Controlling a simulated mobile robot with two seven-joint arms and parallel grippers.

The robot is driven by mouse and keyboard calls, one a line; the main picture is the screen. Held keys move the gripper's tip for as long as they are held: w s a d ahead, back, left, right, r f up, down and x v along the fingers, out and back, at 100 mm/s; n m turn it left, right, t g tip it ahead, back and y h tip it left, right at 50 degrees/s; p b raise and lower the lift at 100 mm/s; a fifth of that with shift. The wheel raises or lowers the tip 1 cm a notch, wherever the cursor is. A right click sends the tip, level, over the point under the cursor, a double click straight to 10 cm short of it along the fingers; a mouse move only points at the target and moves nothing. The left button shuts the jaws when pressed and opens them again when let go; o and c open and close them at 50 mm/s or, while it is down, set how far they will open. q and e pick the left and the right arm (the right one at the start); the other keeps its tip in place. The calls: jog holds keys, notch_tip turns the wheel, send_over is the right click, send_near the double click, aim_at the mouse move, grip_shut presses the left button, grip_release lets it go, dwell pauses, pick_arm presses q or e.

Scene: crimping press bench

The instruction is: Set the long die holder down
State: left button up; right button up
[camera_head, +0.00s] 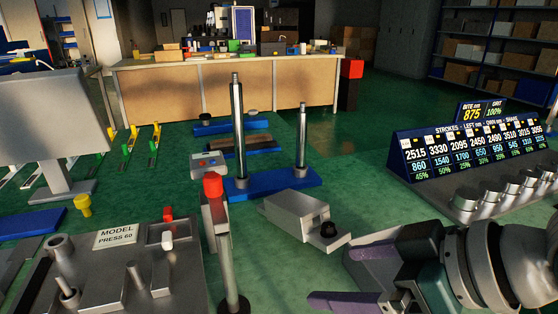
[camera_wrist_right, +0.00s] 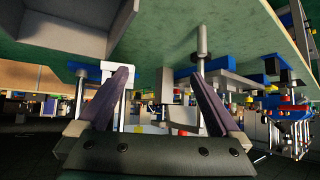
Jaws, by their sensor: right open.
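A grey metal block with a black knob on its low end (camera_head: 298,212) lies on the green surface; it may be the long die holder, but I cannot tell for sure. A blue base with two upright metal posts (camera_head: 290,183) stands just behind it. My right gripper (camera_head: 330,275) is in front of the grey block, apart from it, with its purple fingers spread and nothing visible between them. In the right wrist view, the same two fingers (camera_wrist_right: 160,80) stand wide apart and empty. My left gripper is not in view.
A panel with levers (camera_head: 110,270) and a red-topped lever post (camera_head: 216,215) stand at the front left. A blue number display (camera_head: 470,145) and several round knobs stand at the right. Green surface is clear between the posts and display.

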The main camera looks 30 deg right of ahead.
jog(key=s+a+g, duration=0.1)
jog(key=s, duration=0.1)
jog(key=s+a+f+g, duration=0.1)
jog(key=s, duration=0.1)
jog(key=s+a+g+h, duration=0.1)
jog(key=s+a, duration=0.1)
jog(key=shift+a+f, duration=0.1)
jog(key=shift+f, duration=0.15)
jog(key=s+g, duration=0.1)
jog(key=s+g+h, duration=0.1)
jog(key=s, duration=0.1)
jog(key=s+m, duration=0.1)
jog(key=s, duration=0.1)
jog(key=shift+a+r+g+h, duration=0.1)
jog(key=shift+r+g+h, duration=0.2)
jog(key=shift+r+g, duration=0.1)
